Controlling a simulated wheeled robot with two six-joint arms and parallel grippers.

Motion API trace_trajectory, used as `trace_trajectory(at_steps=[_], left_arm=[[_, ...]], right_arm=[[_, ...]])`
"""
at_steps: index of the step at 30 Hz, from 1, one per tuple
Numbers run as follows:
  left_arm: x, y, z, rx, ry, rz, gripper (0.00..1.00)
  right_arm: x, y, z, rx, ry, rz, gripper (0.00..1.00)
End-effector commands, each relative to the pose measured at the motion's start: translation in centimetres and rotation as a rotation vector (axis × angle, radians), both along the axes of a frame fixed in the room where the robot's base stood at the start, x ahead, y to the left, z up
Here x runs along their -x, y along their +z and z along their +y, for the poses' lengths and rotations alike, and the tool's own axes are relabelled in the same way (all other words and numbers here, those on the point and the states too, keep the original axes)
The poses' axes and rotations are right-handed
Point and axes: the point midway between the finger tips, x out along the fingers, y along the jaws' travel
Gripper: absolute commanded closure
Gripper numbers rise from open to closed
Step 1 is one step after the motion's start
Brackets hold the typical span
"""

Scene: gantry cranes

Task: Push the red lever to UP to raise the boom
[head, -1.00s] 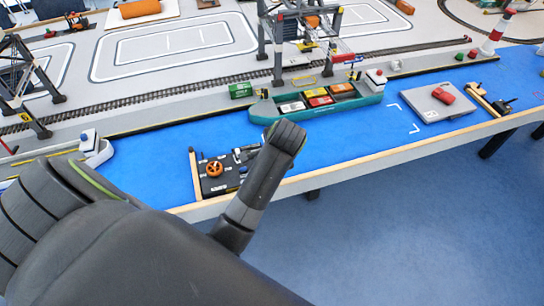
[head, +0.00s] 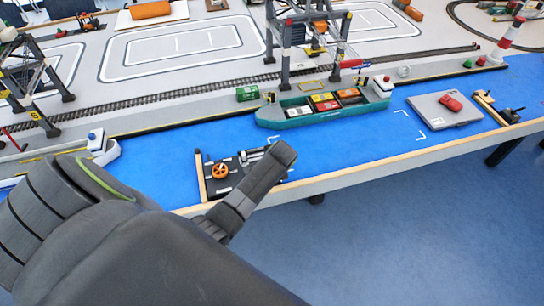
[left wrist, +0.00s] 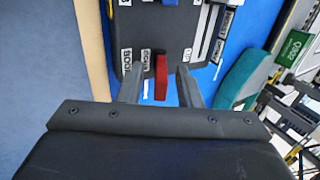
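The red lever (left wrist: 161,77) shows in the left wrist view on a black control panel (left wrist: 130,25) labelled BOOM, DOWN and UP. It stands between the DOWN label (left wrist: 145,60) and the UP label (left wrist: 187,54), nearer DOWN. My left gripper (left wrist: 160,68) is open, with one finger on each side of the lever and gaps visible. In the head view the panel (head: 212,190) lies at the table's front edge. My left wrist covers its right part, hiding the lever and fingertips. My right gripper is not in view.
An orange wheel (head: 220,171) stands on the panel's left part. A wooden strip (head: 200,177) borders it. A green ship (head: 290,120) with containers lies behind. Gantry cranes (head: 300,50) stand farther back.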

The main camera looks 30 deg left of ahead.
Motion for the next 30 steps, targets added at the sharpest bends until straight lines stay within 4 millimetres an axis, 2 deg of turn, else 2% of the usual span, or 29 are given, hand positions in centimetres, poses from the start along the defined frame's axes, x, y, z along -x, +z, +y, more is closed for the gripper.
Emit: trace_trajectory(at_steps=[11, 18, 30], left_arm=[[-0.08, -0.31, 0.14, 0.001, 0.000, 0.001, 0.70], [-0.08, -0.30, 0.13, 0.001, 0.000, 0.001, 1.00], [-0.19, 0.03, 0.31, 0.030, 0.000, 0.027, 1.00]], right_arm=[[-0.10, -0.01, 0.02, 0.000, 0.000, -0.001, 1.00], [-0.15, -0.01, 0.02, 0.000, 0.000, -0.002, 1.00], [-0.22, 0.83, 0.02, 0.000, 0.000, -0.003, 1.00]])
